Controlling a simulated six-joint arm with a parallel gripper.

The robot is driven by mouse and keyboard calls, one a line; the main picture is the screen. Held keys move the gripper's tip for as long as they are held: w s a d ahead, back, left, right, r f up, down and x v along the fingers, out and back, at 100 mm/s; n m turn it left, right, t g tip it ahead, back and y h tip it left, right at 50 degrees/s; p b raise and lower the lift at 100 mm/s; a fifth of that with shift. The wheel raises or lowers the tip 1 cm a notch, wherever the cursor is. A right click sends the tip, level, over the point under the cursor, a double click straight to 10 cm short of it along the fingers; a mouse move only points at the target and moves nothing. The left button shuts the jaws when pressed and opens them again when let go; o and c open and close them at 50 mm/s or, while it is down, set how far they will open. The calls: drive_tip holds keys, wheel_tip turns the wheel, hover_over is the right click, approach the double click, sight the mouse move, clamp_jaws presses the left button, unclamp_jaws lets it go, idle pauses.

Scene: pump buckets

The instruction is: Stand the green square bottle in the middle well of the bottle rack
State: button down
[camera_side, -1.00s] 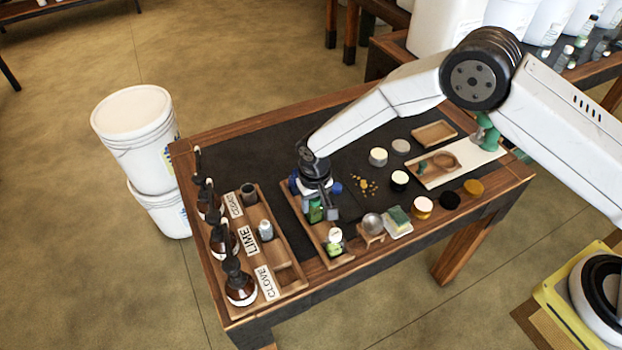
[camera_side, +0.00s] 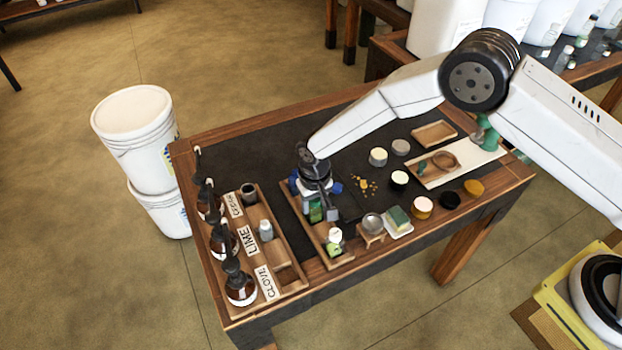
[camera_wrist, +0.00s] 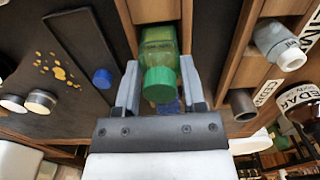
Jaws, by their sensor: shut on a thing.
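The green square bottle (camera_wrist: 158,55) with its green cap is between my two fingers in the wrist view, and it also shows in the side view (camera_side: 316,213). My gripper (camera_side: 317,207) is shut on it, and it looks roughly upright. The bottle is over or in the middle well of the narrow wooden bottle rack (camera_side: 318,245); whether its base touches the floor is hidden. A small white-capped bottle (camera_side: 334,236) stands in the rack's near well. A blue thing (camera_wrist: 168,107), mostly hidden by the green bottle, is at the far end.
A wider labelled rack stands to the left, holding a dark cup (camera_side: 249,193) and a grey bottle (camera_side: 266,230), with brown pump bottles (camera_side: 238,283) beside it. A blue cap (camera_wrist: 102,78) is close beside my finger.

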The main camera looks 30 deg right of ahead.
drive_tip(key=shift+f, duration=0.15)
drive_tip(key=shift+c, duration=0.5)
unclamp_jaws()
drive_tip(key=shift+r, duration=3.5)
